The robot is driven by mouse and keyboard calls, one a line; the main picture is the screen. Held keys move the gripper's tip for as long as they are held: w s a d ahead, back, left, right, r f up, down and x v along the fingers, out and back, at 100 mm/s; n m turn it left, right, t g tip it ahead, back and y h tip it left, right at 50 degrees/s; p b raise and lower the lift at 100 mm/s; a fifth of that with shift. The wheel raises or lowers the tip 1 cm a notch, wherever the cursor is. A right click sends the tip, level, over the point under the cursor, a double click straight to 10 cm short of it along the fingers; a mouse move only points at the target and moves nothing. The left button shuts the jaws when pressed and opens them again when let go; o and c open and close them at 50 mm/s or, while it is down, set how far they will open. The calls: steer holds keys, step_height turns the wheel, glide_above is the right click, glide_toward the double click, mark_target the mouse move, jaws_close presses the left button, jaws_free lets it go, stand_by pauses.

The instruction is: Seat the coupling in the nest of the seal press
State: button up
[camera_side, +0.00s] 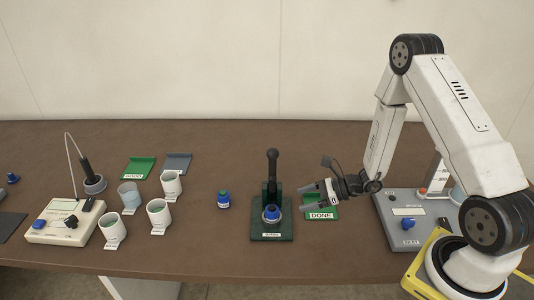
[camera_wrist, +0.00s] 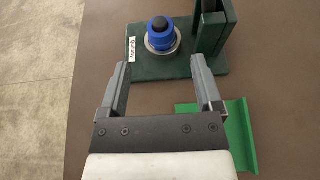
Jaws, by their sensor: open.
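The seal press (camera_side: 270,182) is a dark green stand with an upright lever on a flat base. A blue coupling with a dark top (camera_side: 272,211) sits upright in the grey ring-shaped nest on that base. The wrist view shows the coupling (camera_wrist: 159,35) inside the nest ring (camera_wrist: 163,53); how deep it sits is hidden. My gripper (camera_side: 304,198) is open and empty, just right of the press. In the wrist view, its fingers (camera_wrist: 160,63) point toward the press base, apart from the coupling.
A second blue piece with a green band (camera_side: 224,200) stands left of the press. A green DONE tray (camera_side: 321,211) lies beneath my gripper. White cups (camera_side: 158,213), a meter box (camera_side: 62,222) and a grey device (camera_side: 408,222) stand farther off. The table behind the press is clear.

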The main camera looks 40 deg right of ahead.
steer(key=s+a+r+n+g+h, duration=0.2)
steer(key=s+a+r+n+g, duration=0.45)
steer(key=s+n+g, duration=0.5)
step_height(320, 180, up, 7)
steer(key=w+d+n+t+h, duration=0.1)
steer(key=n+t+h, duration=0.3)
steer(key=n, duration=1.1)
steer(key=d+h, duration=0.1)
steer(key=h, duration=0.2)
steer(key=shift+d+f+h, duration=0.15)
steer(key=shift+f+h, duration=0.05)
steer(key=shift+h, duration=0.1)
